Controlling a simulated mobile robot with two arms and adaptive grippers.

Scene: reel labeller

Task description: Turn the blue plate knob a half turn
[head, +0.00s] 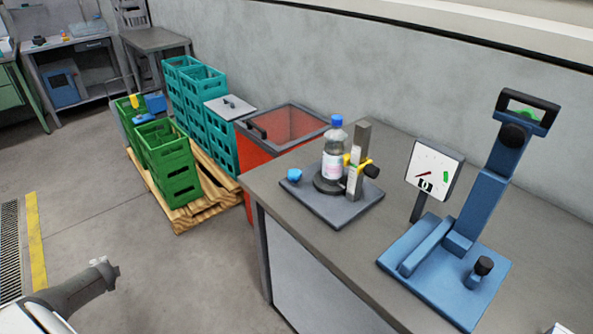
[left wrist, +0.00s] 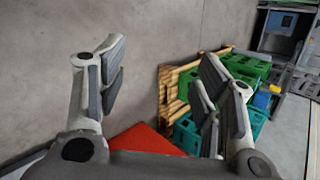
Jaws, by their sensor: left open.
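A clear bottle (head: 334,155) with a blue cap stands upright on a round dark base on this plate, beside a grey post (head: 360,150) with a yellow clamp and black knob. My left gripper (left wrist: 162,65) is open with nothing between its fingers in the left wrist view. In the head view a grey part of my left arm shows at the lower left, well away from the knob. The knob is not visible in the left wrist view.
A blue lever stand (head: 462,225) and a white dial gauge (head: 434,172) stand on the bench (head: 275,205) at the right. Green crates (head: 168,160) and teal crates stand on a wooden pallet. The floor before them is clear.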

